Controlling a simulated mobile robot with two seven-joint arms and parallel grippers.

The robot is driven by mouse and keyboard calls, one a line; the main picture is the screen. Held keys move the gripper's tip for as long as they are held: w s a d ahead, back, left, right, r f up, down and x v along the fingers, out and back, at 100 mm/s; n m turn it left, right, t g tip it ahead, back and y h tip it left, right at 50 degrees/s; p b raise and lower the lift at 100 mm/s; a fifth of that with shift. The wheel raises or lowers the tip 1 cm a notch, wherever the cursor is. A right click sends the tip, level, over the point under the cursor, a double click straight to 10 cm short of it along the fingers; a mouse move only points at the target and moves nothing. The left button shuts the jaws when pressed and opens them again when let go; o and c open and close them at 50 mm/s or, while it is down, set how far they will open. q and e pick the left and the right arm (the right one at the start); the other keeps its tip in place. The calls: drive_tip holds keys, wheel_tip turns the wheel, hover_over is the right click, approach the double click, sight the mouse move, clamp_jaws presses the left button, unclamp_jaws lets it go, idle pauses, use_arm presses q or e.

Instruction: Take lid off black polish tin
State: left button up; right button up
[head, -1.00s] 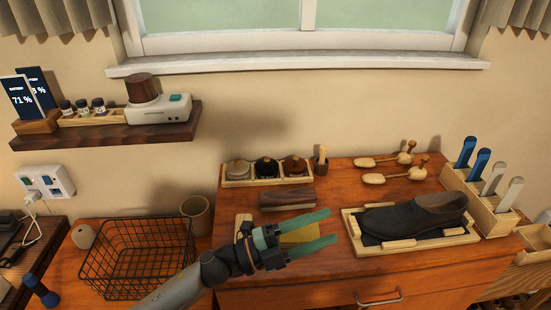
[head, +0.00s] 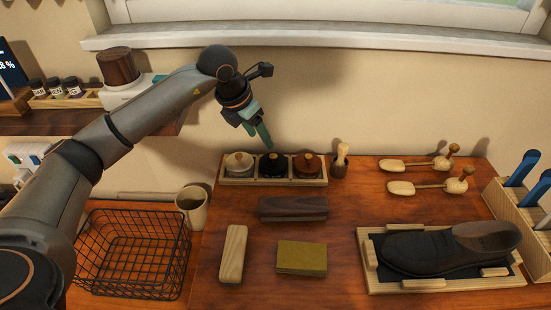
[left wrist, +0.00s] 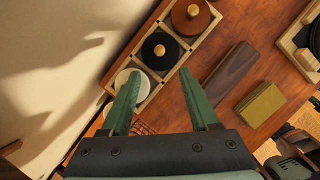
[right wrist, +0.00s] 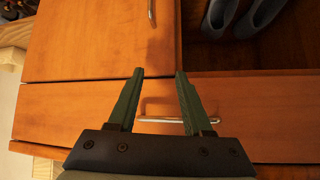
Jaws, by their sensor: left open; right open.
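The black polish tin (head: 273,166) sits in the middle slot of a light wooden tray (head: 232,182), between a grey-white tin (head: 239,164) and a brown tin (head: 307,165). Its black lid is on and has a round brass-coloured knob. In the left wrist view the black tin (left wrist: 152,57) shows beyond the fingertips. My left gripper (head: 264,140) is open and empty, above the tray and just over the black tin, pointing down. In the left wrist view its fingers (left wrist: 160,80) are apart with nothing between them. My right gripper (right wrist: 158,75) is open and empty, facing the drawer fronts.
A dark brush block (head: 293,208), a pale wooden block (head: 233,254) and a yellow-green sponge (head: 302,258) lie in front of the tray. A small cup with a brush (head: 340,165) stands right of it. A dark shoe (head: 440,250) and a wire basket (head: 135,255) flank the area.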

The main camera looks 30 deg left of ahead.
sight(273, 155)
use_arm(q)
drive_tip(key=x, duration=0.4)
drive_tip(key=shift+w+p+x, duration=0.15)
drive_tip(key=shift+p+x, duration=0.2)
drive_tip(key=shift+x, duration=1.05)
drive_tip(key=shift+w+p+x, duration=0.15)
drive_tip(key=shift+p+x, duration=0.2)
drive_tip(key=shift+x, duration=1.05)
drive_tip(key=shift+d+r, duration=0.15)
drive_tip(key=shift+d, duration=0.05)
clamp_jaws()
